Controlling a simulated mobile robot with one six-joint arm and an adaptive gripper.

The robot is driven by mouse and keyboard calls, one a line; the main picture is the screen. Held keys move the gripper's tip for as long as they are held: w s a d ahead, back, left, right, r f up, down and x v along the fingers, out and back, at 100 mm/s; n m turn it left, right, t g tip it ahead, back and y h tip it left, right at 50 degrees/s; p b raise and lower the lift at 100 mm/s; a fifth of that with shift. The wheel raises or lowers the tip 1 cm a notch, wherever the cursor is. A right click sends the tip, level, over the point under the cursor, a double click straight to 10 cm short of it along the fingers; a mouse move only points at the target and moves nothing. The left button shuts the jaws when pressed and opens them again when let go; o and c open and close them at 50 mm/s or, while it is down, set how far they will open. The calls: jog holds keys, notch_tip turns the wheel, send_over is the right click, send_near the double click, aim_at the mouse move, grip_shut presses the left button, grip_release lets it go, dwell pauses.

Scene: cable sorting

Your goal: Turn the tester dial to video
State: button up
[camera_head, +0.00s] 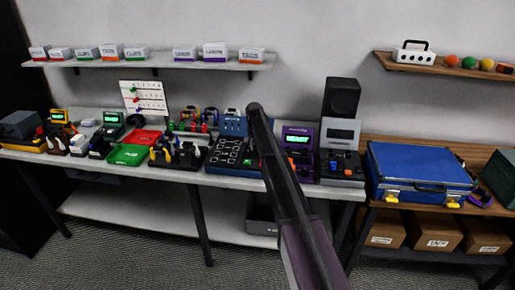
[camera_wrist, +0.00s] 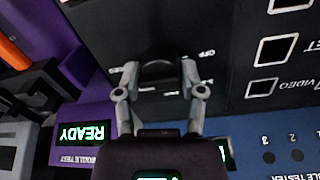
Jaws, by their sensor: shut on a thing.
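In the wrist view, my gripper (camera_wrist: 160,80) is closed around a dark round dial (camera_wrist: 159,68) on a black panel (camera_wrist: 118,35). Small white labels sit around the dial, one reading OFF; the others are too small or covered to read. The dial's pointer cannot be made out, so its setting cannot be told. In the head view, my dark arm crosses the bench front and covers the dial and my fingertips.
A purple module tester (camera_head: 299,138) with a lit READY screen stands close beside the dial. A black board with white squares (camera_head: 226,152) and a blue panel (camera_head: 234,126) are on the other side. A blue case (camera_head: 418,165) lies farther right.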

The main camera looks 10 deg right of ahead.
jog(key=shift+a, duration=0.15)
jog(key=o, duration=1.1)
